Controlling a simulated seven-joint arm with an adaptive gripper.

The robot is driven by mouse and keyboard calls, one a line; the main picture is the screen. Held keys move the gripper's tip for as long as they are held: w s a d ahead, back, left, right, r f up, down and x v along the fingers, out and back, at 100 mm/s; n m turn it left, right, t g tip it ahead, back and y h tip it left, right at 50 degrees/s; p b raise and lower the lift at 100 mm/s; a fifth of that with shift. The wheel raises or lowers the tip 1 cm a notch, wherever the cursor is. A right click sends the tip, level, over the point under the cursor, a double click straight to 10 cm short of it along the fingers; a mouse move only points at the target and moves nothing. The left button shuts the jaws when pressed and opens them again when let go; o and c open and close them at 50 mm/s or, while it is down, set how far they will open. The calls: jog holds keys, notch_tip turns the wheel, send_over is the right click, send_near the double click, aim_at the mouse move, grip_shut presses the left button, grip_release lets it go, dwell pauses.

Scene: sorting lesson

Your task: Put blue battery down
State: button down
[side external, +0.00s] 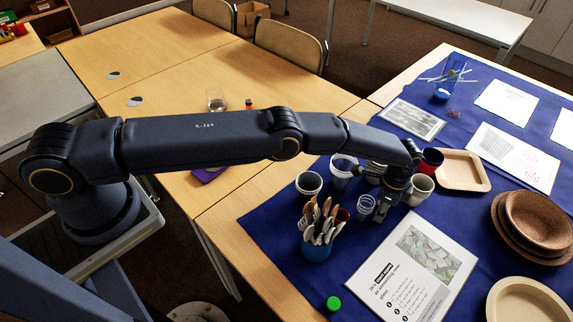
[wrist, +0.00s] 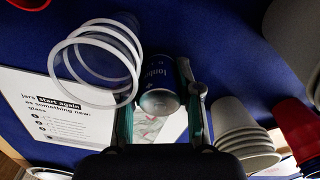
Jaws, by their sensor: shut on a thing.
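The blue battery (wrist: 157,72) shows in the wrist view, with its round metal end facing the camera and dark blue lettered side behind. My gripper (wrist: 158,84) is shut on it, one finger on each side. In the side external view my gripper (side external: 380,206) points down among the cups, above the blue cloth. I cannot make out the battery there, and I cannot tell whether it touches the cloth.
Clear nested cups (wrist: 97,62) stand close left of the battery in the wrist view; pale stacked cups (wrist: 243,138) and red cups (wrist: 291,122) are to the right. A cutlery holder (side external: 316,250), printed sheet (side external: 412,268) and wooden tray (side external: 463,170) are nearby.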

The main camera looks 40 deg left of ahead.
jog(key=c, duration=0.8)
grip_release()
jog(key=shift+f, duration=0.15)
